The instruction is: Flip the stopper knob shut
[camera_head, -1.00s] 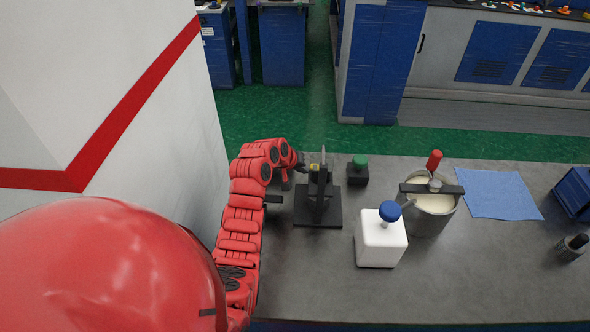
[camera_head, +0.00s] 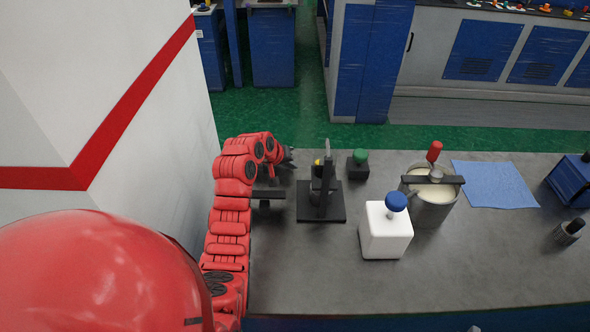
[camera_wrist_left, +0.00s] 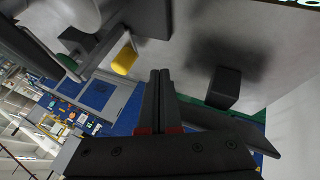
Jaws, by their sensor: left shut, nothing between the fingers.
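The stopper knob looks to be the small yellow knob (camera_head: 319,161) on the upright of a black stand (camera_head: 322,214) on the table. It also shows in the left wrist view as a yellow cylinder (camera_wrist_left: 124,61) on a thin rod, left of my fingertips. My left gripper (camera_head: 289,157) is left of the stand, apart from the knob. In the left wrist view its two dark fingers (camera_wrist_left: 160,74) are together with nothing between them. The exact pose of the knob is hard to tell in the head view. My right gripper is not in view.
A green-topped black box (camera_head: 358,170) stands right of the stand. A white bottle with a blue cap (camera_head: 385,238) and a metal pot (camera_head: 433,211) are further right. A blue cloth (camera_head: 494,184) lies beyond. A white wall (camera_head: 115,60) is close on the left. The front table is clear.

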